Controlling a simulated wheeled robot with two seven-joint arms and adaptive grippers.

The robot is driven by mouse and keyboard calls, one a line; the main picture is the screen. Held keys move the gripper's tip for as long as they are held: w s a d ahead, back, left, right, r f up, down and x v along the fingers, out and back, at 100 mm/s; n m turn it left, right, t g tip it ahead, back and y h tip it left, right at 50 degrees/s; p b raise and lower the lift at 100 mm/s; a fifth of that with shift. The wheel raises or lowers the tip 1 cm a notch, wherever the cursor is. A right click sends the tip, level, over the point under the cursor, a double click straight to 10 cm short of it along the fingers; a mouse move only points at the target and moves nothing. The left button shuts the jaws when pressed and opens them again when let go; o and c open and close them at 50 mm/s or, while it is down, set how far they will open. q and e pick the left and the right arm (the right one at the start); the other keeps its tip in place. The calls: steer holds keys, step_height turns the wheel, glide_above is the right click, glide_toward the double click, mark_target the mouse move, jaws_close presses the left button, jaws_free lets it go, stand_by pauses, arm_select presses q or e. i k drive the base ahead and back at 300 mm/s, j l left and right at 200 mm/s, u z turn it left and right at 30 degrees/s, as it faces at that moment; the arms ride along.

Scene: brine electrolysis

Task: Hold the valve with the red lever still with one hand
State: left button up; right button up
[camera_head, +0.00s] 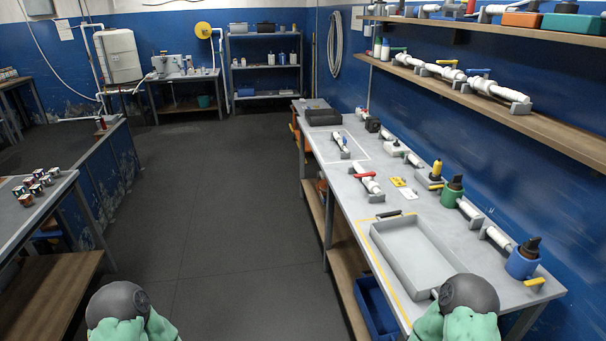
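The valve with the red lever (367,185) is a white pipe piece resting on the grey workbench (335,197) at the right. Its red lever (364,175) lies across its upper part. Neither gripper shows in the head view. Only rounded dark and green parts of my two arms show at the bottom edge, well apart from the valve. Nothing is touching the valve.
A grey tray (372,237) is on the near bench. A blue-lever valve (343,147) and a green-lever valve (392,149) lie farther back. Bottles in green (450,192) and blue (521,264) holders line the right side. A wall shelf (550,138) overhangs. Floor left is clear.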

mark_target(372, 173)
steer(key=i+j+z, duration=0.15)
steer(key=i+z, duration=0.2)
steer(key=i+j+z, duration=0.4)
steer(key=i, duration=0.15)
steer(key=i+j+z, duration=0.15)
steer(key=z, duration=0.3)
steer(key=i+j+z, duration=0.1)
steer(key=z, duration=0.3)
steer(key=j, duration=0.1)
